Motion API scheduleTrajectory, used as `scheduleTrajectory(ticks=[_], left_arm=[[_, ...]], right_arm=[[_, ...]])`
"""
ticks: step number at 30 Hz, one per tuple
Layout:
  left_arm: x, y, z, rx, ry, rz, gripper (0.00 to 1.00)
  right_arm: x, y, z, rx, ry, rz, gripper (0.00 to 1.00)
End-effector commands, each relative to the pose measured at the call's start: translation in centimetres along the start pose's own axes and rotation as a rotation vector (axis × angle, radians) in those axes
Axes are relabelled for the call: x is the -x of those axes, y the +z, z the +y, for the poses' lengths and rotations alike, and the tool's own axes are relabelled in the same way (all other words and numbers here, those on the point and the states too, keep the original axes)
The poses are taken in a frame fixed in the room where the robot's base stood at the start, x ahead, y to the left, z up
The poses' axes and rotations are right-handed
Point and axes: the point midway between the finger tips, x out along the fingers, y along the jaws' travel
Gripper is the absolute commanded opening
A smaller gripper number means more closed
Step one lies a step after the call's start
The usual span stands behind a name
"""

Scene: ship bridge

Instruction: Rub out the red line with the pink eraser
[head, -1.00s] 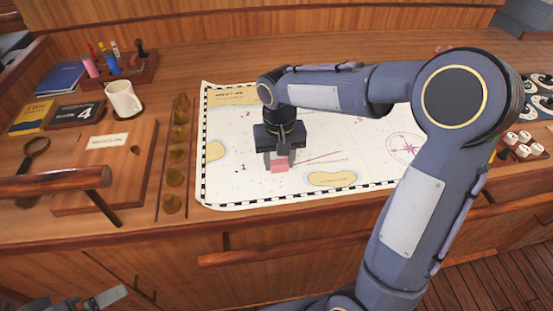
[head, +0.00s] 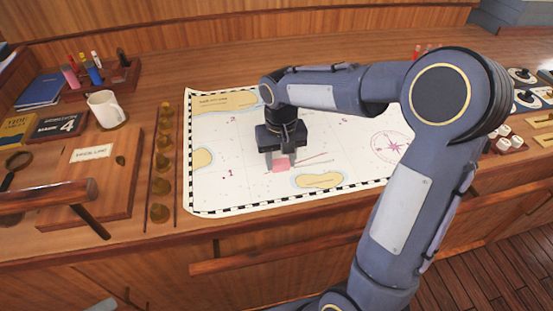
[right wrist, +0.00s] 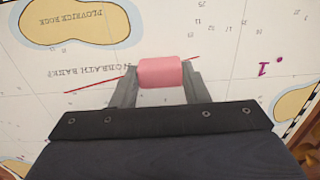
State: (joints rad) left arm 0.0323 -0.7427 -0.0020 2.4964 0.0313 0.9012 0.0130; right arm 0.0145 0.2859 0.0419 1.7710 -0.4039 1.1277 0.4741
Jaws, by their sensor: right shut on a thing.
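My right gripper (head: 281,161) is shut on the pink eraser (head: 280,166), low over the white chart (head: 240,185). In the right wrist view the eraser (right wrist: 161,73) sits between the two fingertips. The thin red line (head: 312,158) runs on the chart to the right of the eraser in the head view. In the right wrist view a long piece of the red line (right wrist: 95,85) shows left of the eraser and a short piece right of it; the eraser hides the part between. Only a scrap of my left gripper (head: 103,304) shows at the bottom edge.
Brass weights (head: 162,165) stand in a row along the chart's left side. Further left are a wooden board (head: 95,185), a white mug (head: 105,108) and a pen holder (head: 110,82). Dice (head: 508,143) lie at the right. My right arm covers part of the chart's right side.

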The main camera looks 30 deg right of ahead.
Motion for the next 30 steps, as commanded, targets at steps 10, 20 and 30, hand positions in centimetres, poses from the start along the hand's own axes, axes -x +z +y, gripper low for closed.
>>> scheduleTrajectory(ticks=[10, 20, 30], left_arm=[[0.1, -0.1, 0.1, 0.0, 0.0, 0.0, 0.89], [0.2, -0.1, 0.1, 0.0, 0.0, 0.0, 0.89], [0.3, -0.2, 0.2, 0.0, 0.0, 0.0, 0.89]], right_arm=[[0.0, -0.2, 0.9, -0.002, 0.001, -0.001, 0.23], [0.0, -0.4, 2.3, 0.0, 0.0, 0.0, 0.23], [0.0, -0.6, 3.1, -0.004, 0.001, -0.001, 0.23]])
